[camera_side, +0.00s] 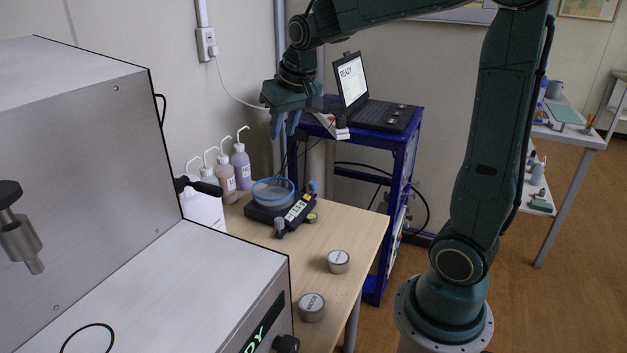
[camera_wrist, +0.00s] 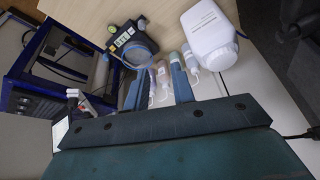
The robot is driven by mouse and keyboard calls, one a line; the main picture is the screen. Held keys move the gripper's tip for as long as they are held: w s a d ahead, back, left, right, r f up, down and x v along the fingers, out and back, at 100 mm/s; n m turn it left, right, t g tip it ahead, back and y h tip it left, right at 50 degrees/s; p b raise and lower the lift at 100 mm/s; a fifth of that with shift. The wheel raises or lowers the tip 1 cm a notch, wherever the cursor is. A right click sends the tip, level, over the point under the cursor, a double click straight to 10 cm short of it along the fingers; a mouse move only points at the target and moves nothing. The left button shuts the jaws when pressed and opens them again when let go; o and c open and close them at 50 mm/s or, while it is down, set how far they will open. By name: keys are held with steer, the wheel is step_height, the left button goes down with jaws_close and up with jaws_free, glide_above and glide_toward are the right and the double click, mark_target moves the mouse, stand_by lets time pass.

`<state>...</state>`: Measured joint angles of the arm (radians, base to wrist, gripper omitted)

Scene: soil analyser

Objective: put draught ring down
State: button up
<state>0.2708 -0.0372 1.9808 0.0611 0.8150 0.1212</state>
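The draught ring (camera_side: 273,184), clear with a blue rim, sits on the dark balance (camera_side: 262,214) at the back of the wooden bench. In the wrist view the ring (camera_wrist: 138,50) shows at the upper middle on the balance (camera_wrist: 120,36), partly behind a finger tip. My gripper (camera_side: 284,134) hangs well above the ring, apart from it. Its two blue fingers (camera_wrist: 158,68) are spread, with nothing between them but background. What lies inside the ring is hard to make out.
Several wash bottles (camera_side: 241,166) stand behind the balance along the wall. Two lidded tins (camera_side: 338,262) sit nearer on the bench. A blue cart (camera_side: 385,135) with a laptop (camera_side: 372,105) stands behind. The large analyser (camera_side: 150,300) fills the left.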

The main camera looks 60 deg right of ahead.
steer(key=s+a+n, duration=0.2)
steer(key=s+a, duration=0.4)
steer(key=s, duration=0.4)
steer(key=s+a+f+n+t+y, duration=0.1)
steer(key=s+a+n, duration=0.2)
steer(key=s, duration=0.6)
steer(key=a, duration=0.2)
steer(key=shift+s+a+t+y, duration=0.3)
steer(key=shift+s+a, duration=0.05)
